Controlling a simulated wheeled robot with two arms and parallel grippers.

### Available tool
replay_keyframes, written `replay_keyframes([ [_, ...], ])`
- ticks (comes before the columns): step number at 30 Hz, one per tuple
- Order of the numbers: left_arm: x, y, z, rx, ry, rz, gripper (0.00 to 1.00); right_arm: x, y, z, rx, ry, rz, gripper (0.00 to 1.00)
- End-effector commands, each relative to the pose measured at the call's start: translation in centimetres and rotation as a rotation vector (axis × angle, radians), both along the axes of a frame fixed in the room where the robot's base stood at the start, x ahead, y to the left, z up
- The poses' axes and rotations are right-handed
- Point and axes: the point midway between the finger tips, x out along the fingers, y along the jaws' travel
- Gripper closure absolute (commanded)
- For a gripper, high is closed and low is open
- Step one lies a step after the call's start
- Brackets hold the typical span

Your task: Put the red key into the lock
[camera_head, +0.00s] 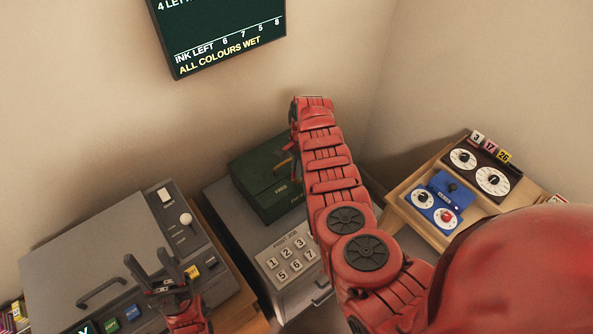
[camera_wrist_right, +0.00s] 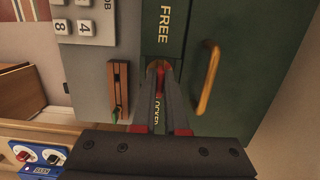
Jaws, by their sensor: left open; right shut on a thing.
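The red key (camera_wrist_right: 160,84) is between the fingertips of my right gripper (camera_wrist_right: 160,92) in the right wrist view, up against the front of the green box (camera_head: 258,186). A brassy rounded edge shows around the key's far end, between the words FREE and LOCKED; it looks like the lock (camera_wrist_right: 153,66). The fingers hide much of it, so I cannot tell how deep the key sits. In the head view my right arm reaches the box and mostly hides that gripper. My left gripper (camera_head: 168,272) is open and empty over the grey console.
A gold handle (camera_wrist_right: 209,78) stands out on the green box beside my right gripper. A wooden slot piece (camera_wrist_right: 119,88) with a green key-like end is on the grey keypad panel (camera_head: 286,258). The grey console (camera_head: 95,255) is at left, blue dial box (camera_head: 438,200) at right.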

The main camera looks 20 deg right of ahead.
Motion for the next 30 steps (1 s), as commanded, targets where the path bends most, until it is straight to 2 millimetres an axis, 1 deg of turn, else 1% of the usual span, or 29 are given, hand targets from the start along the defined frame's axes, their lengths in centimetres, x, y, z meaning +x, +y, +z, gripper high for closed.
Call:
replay_keyframes([
  [1,0.0,0.0,0.0,0.000,0.000,0.000,0.50,0.0,0.0,0.0,0.000,0.000,0.000,1.00],
  [2,0.0,0.0,0.0,0.000,0.000,0.000,0.50,0.0,0.0,0.0,0.000,0.000,0.000,0.86],
  [3,0.0,0.0,0.0,0.000,0.000,0.000,0.50,0.0,0.0,0.0,0.000,0.000,0.000,0.79],
  [7,0.0,0.0,0.0,0.000,0.000,0.000,0.50,0.0,0.0,0.0,0.000,0.000,0.000,0.55],
  [16,0.0,0.0,0.0,0.000,0.000,0.000,0.50,0.0,0.0,0.1,0.000,-0.001,0.000,0.55],
  [20,0.0,0.0,-0.1,0.000,0.000,0.000,0.50,0.1,-0.1,0.8,0.000,-0.002,0.000,0.55],
  [23,0.0,0.0,-0.3,0.000,0.000,0.000,0.50,0.2,-0.2,2.2,0.000,-0.005,0.001,0.55],
  [24,0.0,0.0,-0.4,0.000,0.000,0.000,0.50,0.3,-0.3,3.0,-0.003,-0.008,0.002,0.55],
  [26,0.0,0.0,-1.2,0.000,0.000,0.000,0.50,0.4,-0.5,4.2,-0.002,-0.007,0.001,0.55],
  [27,0.0,0.0,-1.5,0.000,0.000,0.000,0.50,0.5,-0.6,5.3,-0.002,-0.009,0.002,0.55],
  [30,0.0,0.0,-2.7,0.000,0.000,0.000,0.50,0.5,-0.9,7.9,0.000,-0.007,0.001,0.55],
])
